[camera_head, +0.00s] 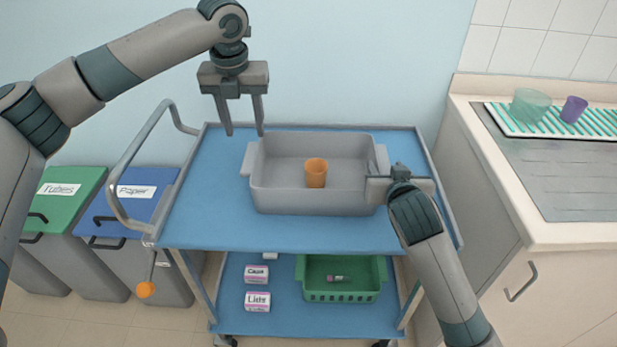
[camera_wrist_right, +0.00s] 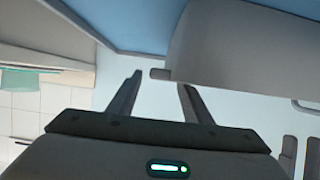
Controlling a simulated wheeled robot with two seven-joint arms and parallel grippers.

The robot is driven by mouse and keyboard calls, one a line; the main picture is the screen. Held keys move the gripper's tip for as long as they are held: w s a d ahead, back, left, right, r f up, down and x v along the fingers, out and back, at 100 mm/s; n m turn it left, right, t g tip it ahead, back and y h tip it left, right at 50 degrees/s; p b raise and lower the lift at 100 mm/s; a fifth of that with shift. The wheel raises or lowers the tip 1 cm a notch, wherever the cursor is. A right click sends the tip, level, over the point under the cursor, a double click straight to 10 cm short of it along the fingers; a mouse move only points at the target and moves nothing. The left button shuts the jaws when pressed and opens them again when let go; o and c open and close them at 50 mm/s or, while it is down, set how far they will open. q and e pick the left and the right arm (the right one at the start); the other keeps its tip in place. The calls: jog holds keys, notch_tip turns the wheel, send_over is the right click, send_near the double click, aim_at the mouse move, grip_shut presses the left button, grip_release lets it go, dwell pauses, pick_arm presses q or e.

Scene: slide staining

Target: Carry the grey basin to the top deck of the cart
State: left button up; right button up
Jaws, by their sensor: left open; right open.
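The grey basin (camera_head: 280,200) rests on the blue top deck (camera_head: 210,220) of the cart, with an orange cup (camera_head: 316,173) standing inside it. My left gripper (camera_head: 243,132) is open and empty, raised above and behind the basin's left end. My right gripper (camera_head: 376,172) is at the basin's right end, its fingers partly hidden by my arm. In the right wrist view the open fingers (camera_wrist_right: 157,85) point toward the basin's grey side (camera_wrist_right: 225,45), with a handle tab near and between them; I cannot tell whether they touch it.
The lower deck holds a green basket (camera_head: 341,290) and small labelled boxes (camera_head: 257,301). Green (camera_head: 70,210) and blue (camera_head: 135,225) lidded bins stand at left. A counter (camera_head: 560,235) with a drying rack (camera_head: 545,125) and cups stands at right. The deck's left part is clear.

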jog(key=v, duration=0.6)
jog(key=shift+s+r, duration=0.2)
jog(key=shift+s, duration=0.1)
